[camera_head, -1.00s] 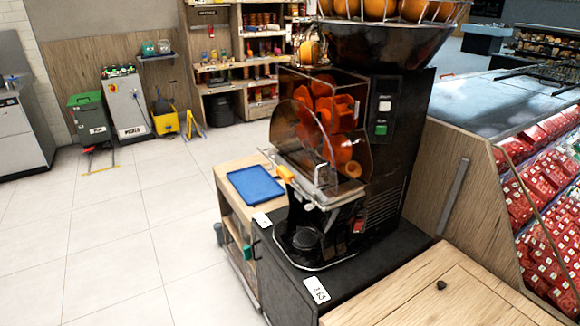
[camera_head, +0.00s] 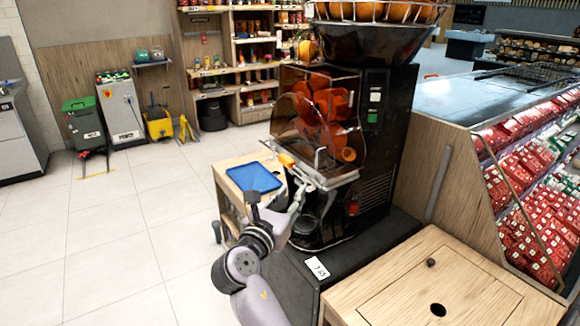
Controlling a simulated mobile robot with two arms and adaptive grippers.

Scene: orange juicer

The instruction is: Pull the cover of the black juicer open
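The black juicer (camera_head: 391,130) stands on a dark counter in the head view, with a basket of oranges on top. Its smoky see-through cover (camera_head: 283,120) is down over the orange pressing drums (camera_head: 322,112). A pale metal bar and an orange-yellow piece (camera_head: 286,160) show at the cover's lower edge. My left gripper is out of view.
A blue tray (camera_head: 254,178) lies on a low wooden cart left of the juicer. A wooden counter (camera_head: 395,312) with a round hole is at the front right. A chilled display of red packs (camera_head: 525,190) stands on the right. The tiled floor at left is open.

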